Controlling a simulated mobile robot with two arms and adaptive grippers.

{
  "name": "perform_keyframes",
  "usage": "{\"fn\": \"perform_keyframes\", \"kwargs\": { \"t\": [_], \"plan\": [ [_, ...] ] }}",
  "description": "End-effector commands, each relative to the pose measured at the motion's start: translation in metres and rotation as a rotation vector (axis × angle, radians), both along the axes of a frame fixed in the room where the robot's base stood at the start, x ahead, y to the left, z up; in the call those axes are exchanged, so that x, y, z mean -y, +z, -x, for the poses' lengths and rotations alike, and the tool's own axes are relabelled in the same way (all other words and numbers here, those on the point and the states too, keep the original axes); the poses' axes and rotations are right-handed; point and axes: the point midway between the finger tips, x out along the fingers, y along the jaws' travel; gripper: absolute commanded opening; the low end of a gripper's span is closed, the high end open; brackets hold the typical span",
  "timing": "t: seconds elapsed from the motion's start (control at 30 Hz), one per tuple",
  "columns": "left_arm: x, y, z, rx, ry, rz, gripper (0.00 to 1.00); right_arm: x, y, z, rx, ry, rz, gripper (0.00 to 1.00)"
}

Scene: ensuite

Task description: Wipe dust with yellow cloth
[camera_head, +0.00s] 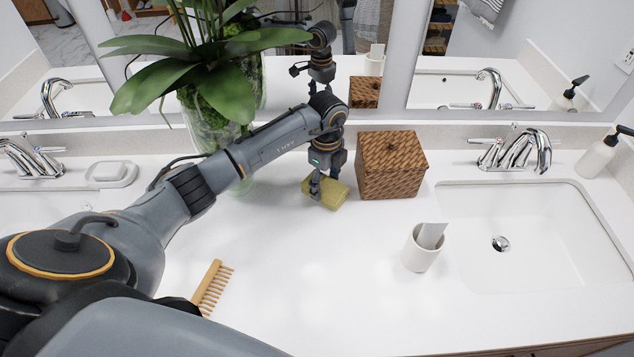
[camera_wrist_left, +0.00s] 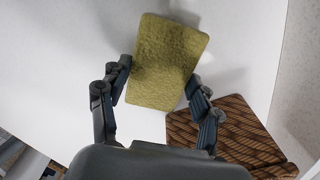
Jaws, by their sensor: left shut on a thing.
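The yellow cloth (camera_head: 326,193) is a folded yellow-green block at the back middle of the white counter, just left of the woven box. My left gripper (camera_head: 316,187) comes down on it from above and is shut on it. In the left wrist view the cloth (camera_wrist_left: 168,62) lies between the two fingers of my left gripper (camera_wrist_left: 157,98). I cannot tell whether the cloth touches the counter. No dust is clearly visible on the counter (camera_head: 300,270). My right gripper is not in view.
A brown woven box (camera_head: 390,165) stands close right of the cloth. A white cup (camera_head: 423,248) stands front right, beside the sink (camera_head: 540,230). A wooden comb (camera_head: 212,287) lies front left. A potted plant (camera_head: 215,95) stands behind my arm. The middle front counter is clear.

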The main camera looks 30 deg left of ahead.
Motion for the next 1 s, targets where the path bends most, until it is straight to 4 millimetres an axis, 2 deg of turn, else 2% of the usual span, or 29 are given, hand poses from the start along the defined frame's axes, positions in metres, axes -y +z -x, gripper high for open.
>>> {"fn": "perform_keyframes", "kwargs": {
  "t": [0.1,0.37,0.7,1.0],
  "plan": [
    [0.009,-0.002,-0.006,0.0,0.0,0.001,0.38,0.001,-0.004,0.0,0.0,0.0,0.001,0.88],
    [0.017,-0.002,-0.01,-0.001,0.0,0.0,0.38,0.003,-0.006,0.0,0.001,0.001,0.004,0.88],
    [0.042,-0.003,-0.025,0.0,0.0,0.001,0.38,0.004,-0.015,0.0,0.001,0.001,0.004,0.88],
    [0.042,0.0,-0.026,0.0,0.001,0.0,0.38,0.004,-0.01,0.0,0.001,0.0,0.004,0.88]
  ]
}}
